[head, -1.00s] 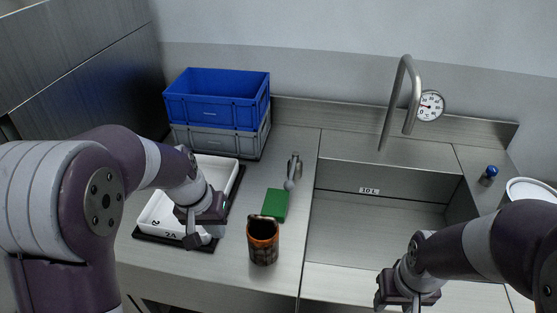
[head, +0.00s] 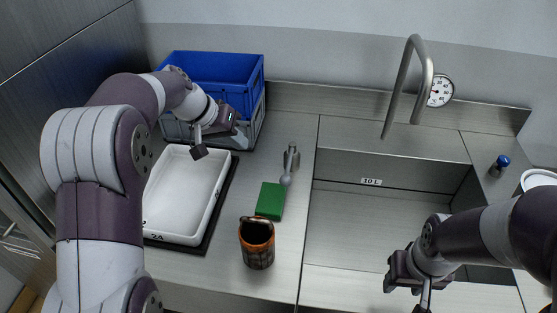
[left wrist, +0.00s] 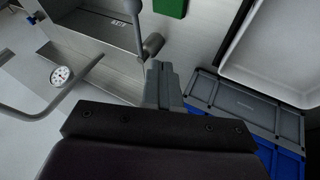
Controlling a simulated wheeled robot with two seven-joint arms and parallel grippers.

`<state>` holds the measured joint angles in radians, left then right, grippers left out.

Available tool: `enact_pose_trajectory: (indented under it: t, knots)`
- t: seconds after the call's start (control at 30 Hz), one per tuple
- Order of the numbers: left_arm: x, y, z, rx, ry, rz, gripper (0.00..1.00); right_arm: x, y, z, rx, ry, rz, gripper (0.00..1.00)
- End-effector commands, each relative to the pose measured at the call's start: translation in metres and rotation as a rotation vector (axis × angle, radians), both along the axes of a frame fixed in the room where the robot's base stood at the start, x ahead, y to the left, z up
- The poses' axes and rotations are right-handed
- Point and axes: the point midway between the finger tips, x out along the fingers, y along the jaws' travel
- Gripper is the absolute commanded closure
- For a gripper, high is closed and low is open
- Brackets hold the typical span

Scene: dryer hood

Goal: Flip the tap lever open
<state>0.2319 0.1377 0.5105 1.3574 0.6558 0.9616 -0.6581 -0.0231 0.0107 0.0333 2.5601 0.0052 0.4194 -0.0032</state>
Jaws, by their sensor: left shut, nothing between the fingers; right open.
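The grey metal tap lever (head: 287,172) stands on the counter left of the sink, with its rounded end toward the green block. In the left wrist view the lever's rod (left wrist: 134,14) and a short cylinder (left wrist: 153,44) show just beyond my fingertips. The curved spout (head: 413,70) rises behind the sink. My left gripper (head: 236,122) is shut and empty, in front of the crates and left of the lever; its closed fingers (left wrist: 159,75) look apart from the lever. My right gripper (head: 402,287) is open at the sink's front; its fingertips are hard to see.
Stacked blue (head: 215,62) and grey (head: 178,132) crates stand behind the white tray (head: 183,205). A green block (head: 270,201) and a patterned cup (head: 257,246) sit left of the sink (head: 375,215). A gauge (head: 440,91) and blue knob (head: 502,161) are at right.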

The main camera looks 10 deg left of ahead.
Motion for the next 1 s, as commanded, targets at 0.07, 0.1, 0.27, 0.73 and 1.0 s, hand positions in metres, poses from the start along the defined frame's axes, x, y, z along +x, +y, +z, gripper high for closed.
enact_pose_trajectory:
  t: [0.07, 0.1, 0.27, 0.73, 1.0]
  knots:
    - [0.0, 0.0, 0.0, 0.0, 0.001, 0.0, 1.0, 0.0, 0.0, 0.0, 0.0, 0.0, 0.0, 0.52]
    - [0.0, -0.001, -0.002, 0.0, 0.001, 0.0, 1.0, 0.0, 0.0, -0.001, 0.0, 0.0, 0.0, 0.52]
    - [0.006, -0.008, -0.02, 0.001, 0.001, -0.002, 1.0, 0.0, 0.0, -0.014, 0.0, 0.0, 0.0, 0.52]
    - [0.035, -0.057, -0.084, 0.001, 0.002, -0.003, 1.0, 0.0, 0.0, 0.002, 0.0, 0.0, 0.0, 0.52]
    - [0.035, -0.081, -0.091, 0.002, 0.002, 0.001, 1.0, 0.0, 0.0, 0.007, 0.0, 0.0, 0.0, 0.52]
